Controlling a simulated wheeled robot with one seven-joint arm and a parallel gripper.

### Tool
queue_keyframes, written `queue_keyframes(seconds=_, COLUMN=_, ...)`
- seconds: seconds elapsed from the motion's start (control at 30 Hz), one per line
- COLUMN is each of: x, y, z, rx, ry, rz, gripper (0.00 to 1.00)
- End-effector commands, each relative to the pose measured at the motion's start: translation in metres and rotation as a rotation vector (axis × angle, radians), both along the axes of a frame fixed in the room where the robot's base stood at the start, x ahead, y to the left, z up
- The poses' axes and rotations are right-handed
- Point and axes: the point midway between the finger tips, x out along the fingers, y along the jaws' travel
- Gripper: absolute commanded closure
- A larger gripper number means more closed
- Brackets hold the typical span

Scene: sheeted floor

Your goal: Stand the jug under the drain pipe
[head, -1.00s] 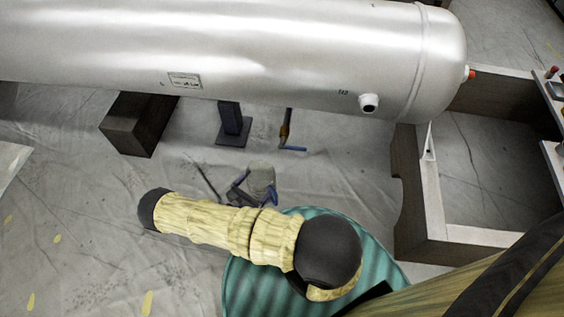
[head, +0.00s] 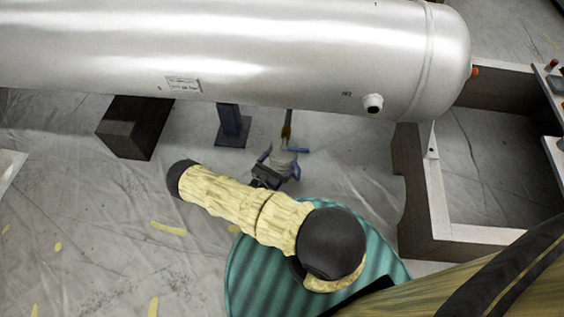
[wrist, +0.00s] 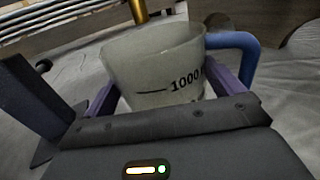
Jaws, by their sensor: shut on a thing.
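The jug (head: 284,157) is pale and translucent. In the wrist view the jug (wrist: 150,65) has an open top and a 1000 mark. My gripper (head: 280,168) is shut around it, one finger on each side, also in the wrist view (wrist: 162,97). The jug looks roughly upright; its base is hidden. In the wrist view the brass-coloured pipe (wrist: 138,10) ends above and behind the jug's far rim. A blue curved piece (wrist: 237,42) shows right of the rim.
The large silver tank (head: 250,50) spans the top. A dark block (head: 135,127) and a blue-grey support post (head: 231,125) stand under it, left of the pipe. A wooden frame (head: 432,200) stands at right. The sheeted floor (head: 90,215) is clear at lower left.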

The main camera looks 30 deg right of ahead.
Motion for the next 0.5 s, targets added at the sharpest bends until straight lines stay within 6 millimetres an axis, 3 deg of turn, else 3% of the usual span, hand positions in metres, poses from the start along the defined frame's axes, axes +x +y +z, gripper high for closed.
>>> queue_keyframes(seconds=0.1, x=0.002, y=-0.011, z=0.001, rx=-0.002, ry=-0.001, rz=0.001, gripper=0.33)
queue_keyframes(seconds=0.3, x=0.004, y=-0.006, z=-0.03, rx=0.0, ry=-0.001, rz=0.01, gripper=0.33)
queue_keyframes(seconds=0.5, x=0.004, y=-0.005, z=-0.036, rx=-0.002, ry=-0.001, rz=0.013, gripper=0.33)
